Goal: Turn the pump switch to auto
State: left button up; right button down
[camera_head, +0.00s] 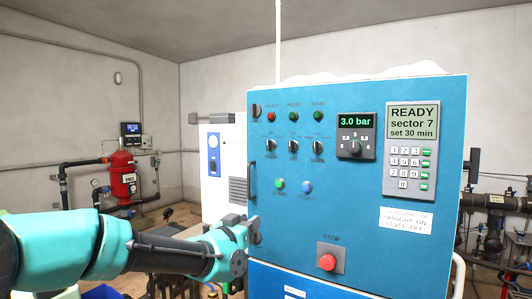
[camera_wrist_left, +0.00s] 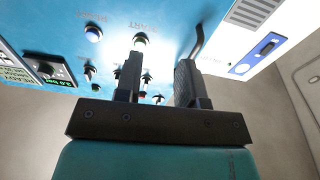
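A blue control cabinet (camera_head: 380,235) carries a row of three black rotary switches: left (camera_head: 270,146), middle (camera_head: 293,146) and right (camera_head: 318,147). Their labels are too small to read surely, so I cannot tell which is the pump switch or its setting. In the left wrist view, upside down, switches show near the fingers, one (camera_wrist_left: 147,78) between them. My left gripper (camera_head: 250,229) is at the cabinet's lower left edge, below the switches. In the left wrist view its fingers (camera_wrist_left: 158,75) stand apart with nothing visibly held. My right gripper is not in view.
A door handle (camera_head: 252,178) runs along the cabinet's left edge. Green (camera_head: 280,184) and blue (camera_head: 307,187) buttons sit below the switches, with a red stop button (camera_head: 327,262) lower down. A pressure dial (camera_head: 356,147) and keypad (camera_head: 410,168) are to the right.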

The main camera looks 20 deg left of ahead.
aim_at(267, 142)
pick_arm(q)
jog(key=s+a+r+t, duration=0.1)
jog(key=s+r, duration=0.1)
jog(key=r, duration=0.5)
jog(key=s+a+r+t, duration=0.1)
jog(key=s+r+t, duration=0.1)
jog(key=r, duration=0.5)
jog(key=shift+s+r+m, duration=0.3)
jog(key=shift+s, duration=0.25)
jog(key=x, duration=1.7)
jog(key=shift+w+d+r, duration=0.1)
jog(key=shift+d+r, duration=0.1)
jog(key=shift+r, duration=0.05)
jog(key=c, duration=0.6)
